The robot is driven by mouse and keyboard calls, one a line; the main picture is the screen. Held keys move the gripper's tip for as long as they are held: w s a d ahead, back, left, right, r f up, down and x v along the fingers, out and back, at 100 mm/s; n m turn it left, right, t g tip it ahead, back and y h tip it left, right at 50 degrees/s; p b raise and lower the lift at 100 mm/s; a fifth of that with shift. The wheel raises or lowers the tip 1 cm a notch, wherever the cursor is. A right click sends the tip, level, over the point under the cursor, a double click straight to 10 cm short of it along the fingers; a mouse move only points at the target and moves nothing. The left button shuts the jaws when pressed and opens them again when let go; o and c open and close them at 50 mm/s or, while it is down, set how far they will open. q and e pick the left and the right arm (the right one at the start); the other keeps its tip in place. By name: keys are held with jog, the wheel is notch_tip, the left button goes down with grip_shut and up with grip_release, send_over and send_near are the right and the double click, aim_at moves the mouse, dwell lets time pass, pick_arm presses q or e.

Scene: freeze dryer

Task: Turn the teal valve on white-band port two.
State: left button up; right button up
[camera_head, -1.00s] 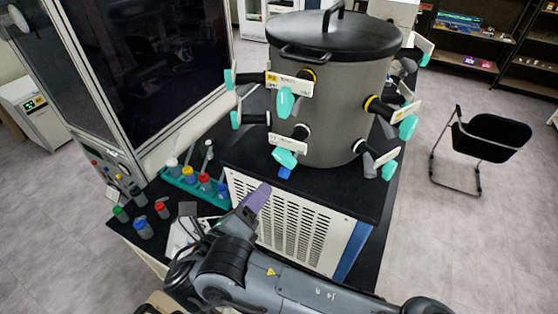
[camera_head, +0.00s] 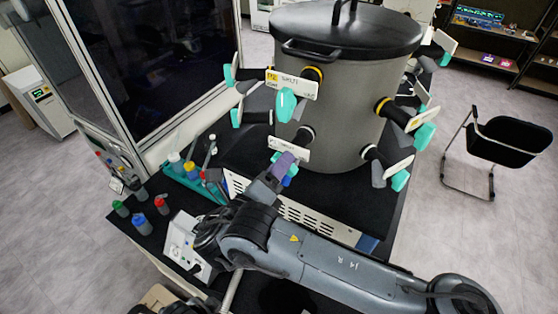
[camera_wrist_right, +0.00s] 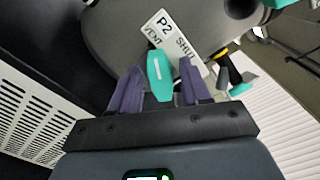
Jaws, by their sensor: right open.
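The teal valve (camera_wrist_right: 160,75) on the lower front port shows in the right wrist view, beside a white plate (camera_wrist_right: 172,38) marked P2, VENT and SHUT. In the head view the plate (camera_head: 289,149) is on the grey drum, and the valve is mostly hidden behind my right gripper. My right gripper (camera_head: 284,163) has purple fingers. It is open, with one finger on each side of the teal valve (camera_wrist_right: 159,92) in the wrist view. I cannot tell whether they touch it.
Above is another port with a yellow-marked plate (camera_head: 291,83) and a teal valve (camera_head: 286,105). More valves (camera_head: 424,136) stick out at the drum's right side. A teal rack (camera_head: 190,177) of bottles stands left of my arm.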

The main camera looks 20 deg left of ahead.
jog(key=shift+w, duration=0.15)
jog(key=c, duration=0.7)
grip_shut()
jog(key=shift+f, duration=0.1)
